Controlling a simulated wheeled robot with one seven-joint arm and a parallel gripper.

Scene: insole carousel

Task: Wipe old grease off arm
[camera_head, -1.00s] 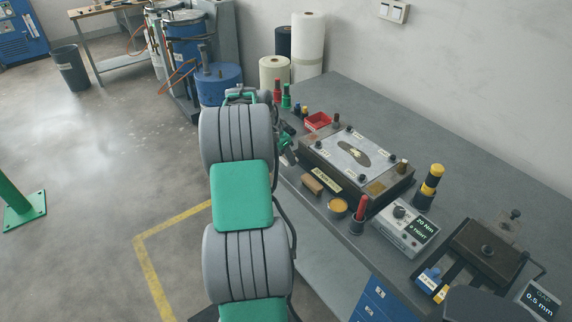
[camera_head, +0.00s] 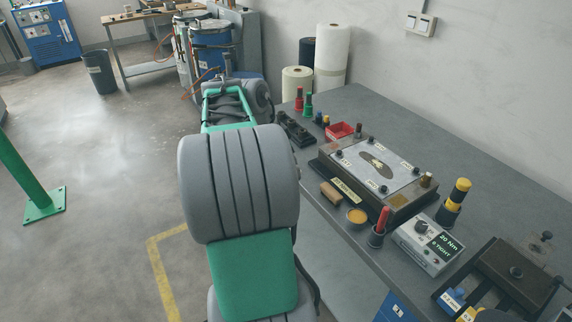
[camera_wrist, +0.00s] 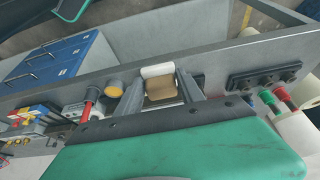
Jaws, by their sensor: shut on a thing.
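In the wrist view my gripper (camera_wrist: 160,76) has its two dark fingers closed around a small white rounded piece (camera_wrist: 157,70) near the tips. A tan block (camera_wrist: 164,92) shows just below the white piece; I cannot tell whether they are joined. In the head view my arm hides the gripper. A pale plate (camera_head: 352,157) sits on a dark brown base, with black knobs and a dark insole-shaped area (camera_head: 377,168) bearing a light spot. An orange-filled pot (camera_head: 357,216) stands by the bench front edge; it also shows in the wrist view (camera_wrist: 115,87).
On the grey bench (camera_head: 470,170) are a brown block (camera_head: 330,193), a red-handled tool (camera_head: 382,219), a red tray (camera_head: 340,131) and a torque display (camera_head: 440,246). Red and green bottles (camera_head: 308,104) stand farther back.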

